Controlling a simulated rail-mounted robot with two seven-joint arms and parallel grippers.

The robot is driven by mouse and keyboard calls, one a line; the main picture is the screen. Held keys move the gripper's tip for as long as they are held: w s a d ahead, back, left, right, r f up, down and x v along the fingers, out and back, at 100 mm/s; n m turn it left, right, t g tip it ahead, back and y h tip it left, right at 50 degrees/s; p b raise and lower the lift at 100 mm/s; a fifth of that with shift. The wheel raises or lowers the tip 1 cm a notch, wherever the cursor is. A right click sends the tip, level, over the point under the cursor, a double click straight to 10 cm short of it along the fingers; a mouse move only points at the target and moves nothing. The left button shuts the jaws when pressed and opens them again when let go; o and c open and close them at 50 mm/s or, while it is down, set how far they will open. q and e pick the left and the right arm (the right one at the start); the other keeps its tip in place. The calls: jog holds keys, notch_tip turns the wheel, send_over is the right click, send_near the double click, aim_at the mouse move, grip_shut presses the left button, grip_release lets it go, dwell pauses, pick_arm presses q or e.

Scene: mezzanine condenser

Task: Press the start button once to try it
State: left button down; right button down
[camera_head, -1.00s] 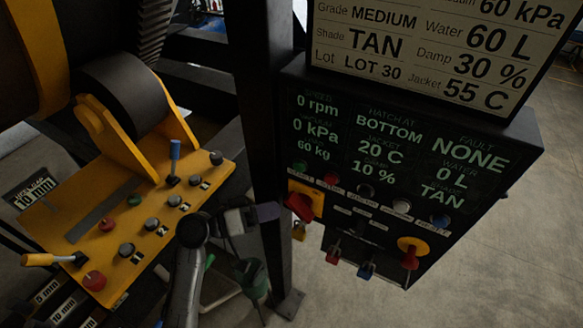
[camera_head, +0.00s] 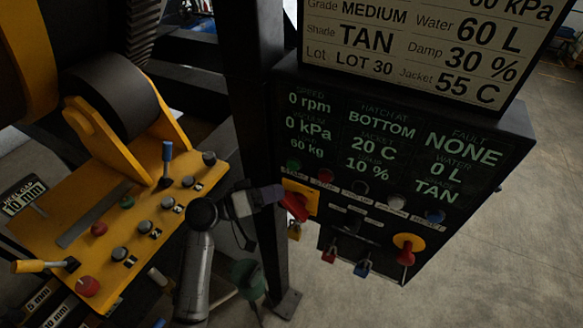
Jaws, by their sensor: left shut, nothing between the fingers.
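The control panel (camera_head: 395,215) is a dark box with a lit green readout and a row of buttons below it. The green start button (camera_head: 293,165) is at the left end of that row, its label just under it. My left gripper (camera_head: 277,193) is shut and empty, its fingers pointing right at the panel's left edge. Its tips show below and slightly left of the start button, beside a red rotary switch (camera_head: 295,206) on a yellow plate. There is a gap in the picture between tips and button; depth is hard to tell. My right gripper is not in view.
A red button (camera_head: 325,175) sits just right of the start button, with more buttons beyond. Another red switch (camera_head: 406,250) and padlocks hang lower. A dark post (camera_head: 256,110) stands left of the panel. A yellow console (camera_head: 110,230) with a blue-topped lever (camera_head: 167,155) is at left.

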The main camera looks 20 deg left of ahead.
aim_at(293, 166)
pick_arm(q)
jog(key=w, duration=0.1)
jog(key=w+b, duration=0.1)
jog(key=w, duration=0.2)
jog(key=shift+d+b, duration=0.3)
jog(key=shift+b, duration=0.05)
dwell(0.5)
dwell(0.8)
dwell(0.5)
jog(key=shift+w, duration=0.2)
jog(key=shift+w+d+b, duration=0.1)
jog(key=shift+w+b, duration=0.15)
jog(key=shift+b, duration=0.15)
dwell(0.4)
